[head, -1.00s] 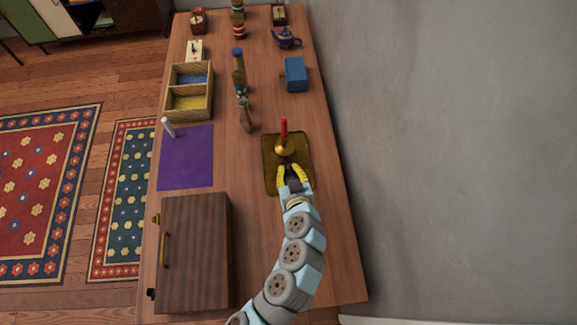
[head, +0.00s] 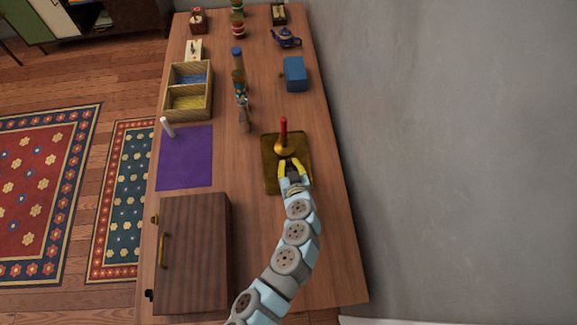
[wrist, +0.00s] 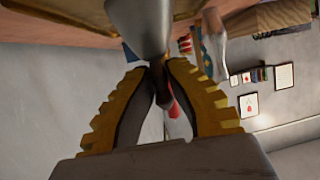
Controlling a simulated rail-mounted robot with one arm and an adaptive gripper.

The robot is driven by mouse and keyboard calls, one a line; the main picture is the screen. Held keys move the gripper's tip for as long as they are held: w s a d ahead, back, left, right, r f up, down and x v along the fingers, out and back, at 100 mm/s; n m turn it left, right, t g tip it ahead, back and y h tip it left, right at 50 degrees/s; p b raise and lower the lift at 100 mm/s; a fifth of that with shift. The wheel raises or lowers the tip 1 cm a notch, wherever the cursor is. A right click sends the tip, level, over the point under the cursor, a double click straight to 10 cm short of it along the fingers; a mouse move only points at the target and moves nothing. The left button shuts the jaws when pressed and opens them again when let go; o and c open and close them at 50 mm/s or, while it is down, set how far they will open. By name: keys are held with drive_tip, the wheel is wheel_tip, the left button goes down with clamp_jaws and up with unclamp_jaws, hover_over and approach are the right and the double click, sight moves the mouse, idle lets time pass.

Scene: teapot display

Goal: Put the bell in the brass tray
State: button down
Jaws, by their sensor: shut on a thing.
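The bell has a golden body and an upright red handle (head: 283,126). In the head view it is over the far half of the brass tray (head: 272,178), a dark gold square on the right side of the table. I cannot tell whether its base touches the tray. My gripper (head: 289,160) comes from the near side, its yellow fingers closed at the bell. In the wrist view, my gripper's fingertips (wrist: 160,66) meet around the bell's narrow neck. The bell body (wrist: 143,28) looks grey there, with part of the red handle visible between the fingers.
A brown wooden case (head: 195,250) stands at the near left, with a purple mat (head: 185,160) beyond it. A divided box (head: 188,103), a bottle (head: 238,72), a blue box (head: 295,73) and a blue teapot (head: 286,38) stand farther back. A wall borders the right.

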drive_tip(key=shift+f, duration=0.65)
drive_tip(key=shift+f, duration=0.2)
drive_tip(key=c, duration=1.2)
unclamp_jaws()
drive_tip(key=shift+s, duration=0.1)
drive_tip(key=shift+c, duration=0.2)
drive_tip(key=shift+r, duration=0.15)
